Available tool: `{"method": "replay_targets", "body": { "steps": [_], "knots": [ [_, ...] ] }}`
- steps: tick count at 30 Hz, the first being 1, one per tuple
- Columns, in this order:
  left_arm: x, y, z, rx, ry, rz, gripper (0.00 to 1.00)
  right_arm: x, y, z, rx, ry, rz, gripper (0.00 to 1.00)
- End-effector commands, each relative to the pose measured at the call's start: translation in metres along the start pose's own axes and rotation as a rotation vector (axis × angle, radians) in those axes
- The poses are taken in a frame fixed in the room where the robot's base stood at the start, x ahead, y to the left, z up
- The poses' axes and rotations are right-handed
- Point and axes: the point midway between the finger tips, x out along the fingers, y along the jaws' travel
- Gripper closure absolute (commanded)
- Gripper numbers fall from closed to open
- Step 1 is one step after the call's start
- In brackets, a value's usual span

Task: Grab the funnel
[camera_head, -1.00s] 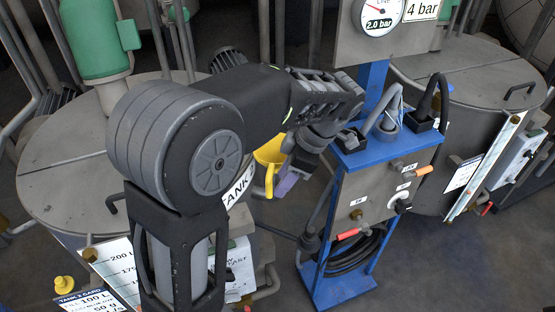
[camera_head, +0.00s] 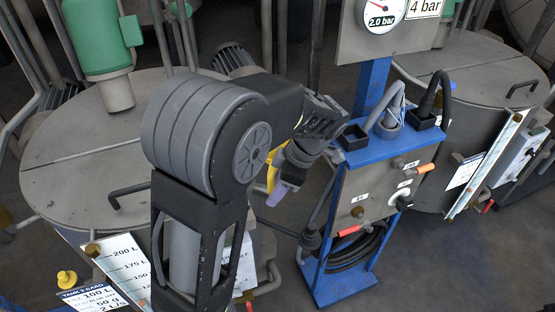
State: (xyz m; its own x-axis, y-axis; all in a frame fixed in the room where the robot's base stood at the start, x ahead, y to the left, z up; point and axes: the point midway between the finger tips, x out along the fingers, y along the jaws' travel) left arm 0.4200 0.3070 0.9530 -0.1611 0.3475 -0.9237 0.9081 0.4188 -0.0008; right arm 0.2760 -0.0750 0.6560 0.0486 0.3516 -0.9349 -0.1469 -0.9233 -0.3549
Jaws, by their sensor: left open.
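A yellow thing (camera_head: 272,171), which may be the funnel, shows beyond my left arm near the middle of the view. My arm hides most of it, so I cannot make out its full shape. My left gripper (camera_head: 281,191) hangs from the wrist just right of the yellow thing, pointing down. Its jaws are open, and only part of them shows, purple-grey. I cannot tell whether they touch the yellow thing. My right gripper is not in view.
A blue stand (camera_head: 345,238) with a gauge panel, hoses and a black holder (camera_head: 353,137) is close right of my left wrist. Large lidded tanks stand left (camera_head: 62,175) and right (camera_head: 470,70). A small yellow knob (camera_head: 67,279) is at lower left.

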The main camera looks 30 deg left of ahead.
Motion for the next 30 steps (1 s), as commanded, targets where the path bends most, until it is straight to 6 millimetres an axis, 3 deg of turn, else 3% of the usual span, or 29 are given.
{"method": "replay_targets", "body": {
  "steps": [5,22,30],
  "knots": [
    [0.0162,-0.0006,0.0000,0.001,-0.001,-0.001,0.59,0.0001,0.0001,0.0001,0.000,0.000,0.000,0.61],
    [0.0160,-0.0003,0.0004,0.001,-0.001,0.000,0.59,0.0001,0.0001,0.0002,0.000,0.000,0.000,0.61],
    [0.0160,-0.0003,0.0004,0.001,-0.001,0.000,0.80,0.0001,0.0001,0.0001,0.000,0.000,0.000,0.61]
  ]
}}
